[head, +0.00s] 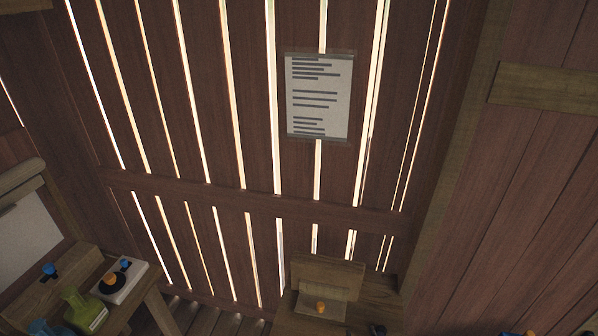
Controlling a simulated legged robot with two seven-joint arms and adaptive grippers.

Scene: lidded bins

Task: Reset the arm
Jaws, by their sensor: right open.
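Little of my arms shows in this head view, which is tilted up at a plank wall. A small dark part at the bottom edge, just right of the wooden bin (342,279), appears to be my right gripper (378,330). Most of it is cut off by the frame, and I see nothing held in it. My left gripper is not visible.
A paper sheet (318,97) hangs on the wall. Blue items show at bottom right.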

